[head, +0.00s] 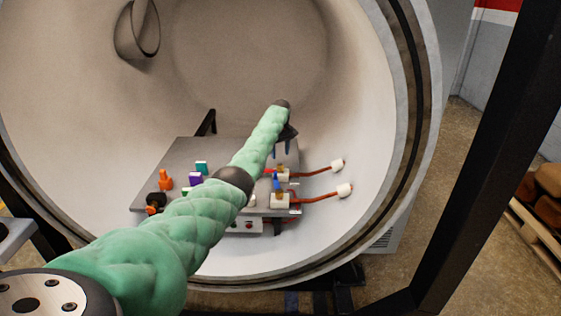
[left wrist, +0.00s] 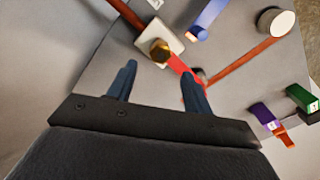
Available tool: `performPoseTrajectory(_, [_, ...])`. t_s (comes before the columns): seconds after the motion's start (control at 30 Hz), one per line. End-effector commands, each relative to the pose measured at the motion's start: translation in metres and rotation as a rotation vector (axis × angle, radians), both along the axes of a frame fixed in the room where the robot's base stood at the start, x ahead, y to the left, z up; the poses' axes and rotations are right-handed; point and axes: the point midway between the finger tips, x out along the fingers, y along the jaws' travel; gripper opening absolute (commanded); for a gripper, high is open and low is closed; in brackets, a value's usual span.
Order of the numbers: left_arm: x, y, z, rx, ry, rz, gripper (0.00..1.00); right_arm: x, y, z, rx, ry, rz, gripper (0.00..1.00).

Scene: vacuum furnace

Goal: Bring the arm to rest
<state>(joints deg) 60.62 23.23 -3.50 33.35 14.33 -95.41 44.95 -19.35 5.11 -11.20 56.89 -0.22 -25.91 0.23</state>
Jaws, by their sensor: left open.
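My left arm, in a green quilted sleeve, reaches into the round furnace chamber (head: 225,70) in the head view. My left gripper (head: 282,147) is over the right part of the grey plate (head: 190,150), its fingers partly hidden behind the wrist. In the left wrist view the two blue fingers (left wrist: 155,88) stand apart with nothing between them. Beyond them are a white block with a brass fitting (left wrist: 160,48) and a red strip. My right gripper is in neither view.
Two copper-coloured rods with white ends (head: 337,166) stick out right of the plate. Orange (head: 165,180), purple (head: 196,179) and teal (head: 201,167) pieces stand on the plate. The chamber's round rim (head: 419,130) surrounds my arm. A dark post (head: 490,150) stands at right. The upper chamber is mostly clear.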

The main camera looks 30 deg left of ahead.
Motion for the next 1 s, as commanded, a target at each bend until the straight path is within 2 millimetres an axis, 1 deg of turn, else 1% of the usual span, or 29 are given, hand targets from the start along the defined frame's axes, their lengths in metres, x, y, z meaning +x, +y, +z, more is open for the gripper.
performPoseTrajectory(0.1, [0.000, 0.000, 0.010, 0.000, -0.001, 0.000, 0.51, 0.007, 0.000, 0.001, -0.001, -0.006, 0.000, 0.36])
performPoseTrajectory(0.23, [0.000, 0.000, 0.016, 0.000, -0.001, 0.000, 0.51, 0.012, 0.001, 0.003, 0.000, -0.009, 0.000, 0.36])
performPoseTrajectory(0.7, [0.000, 0.000, 0.017, 0.000, 0.000, 0.000, 0.51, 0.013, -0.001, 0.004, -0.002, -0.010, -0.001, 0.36])
performPoseTrajectory(0.77, [0.000, 0.000, 0.018, 0.000, 0.000, 0.000, 0.51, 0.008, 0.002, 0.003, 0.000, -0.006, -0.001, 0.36])
performPoseTrajectory(0.87, [0.000, 0.000, 0.028, 0.000, -0.001, 0.000, 0.51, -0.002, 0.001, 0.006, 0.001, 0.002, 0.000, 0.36])
performPoseTrajectory(0.97, [0.000, 0.000, 0.047, 0.000, -0.001, 0.000, 0.51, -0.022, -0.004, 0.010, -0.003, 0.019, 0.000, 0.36])
performPoseTrajectory(1.0, [0.000, 0.000, 0.056, 0.000, -0.001, 0.000, 0.51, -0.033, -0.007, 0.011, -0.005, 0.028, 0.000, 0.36])
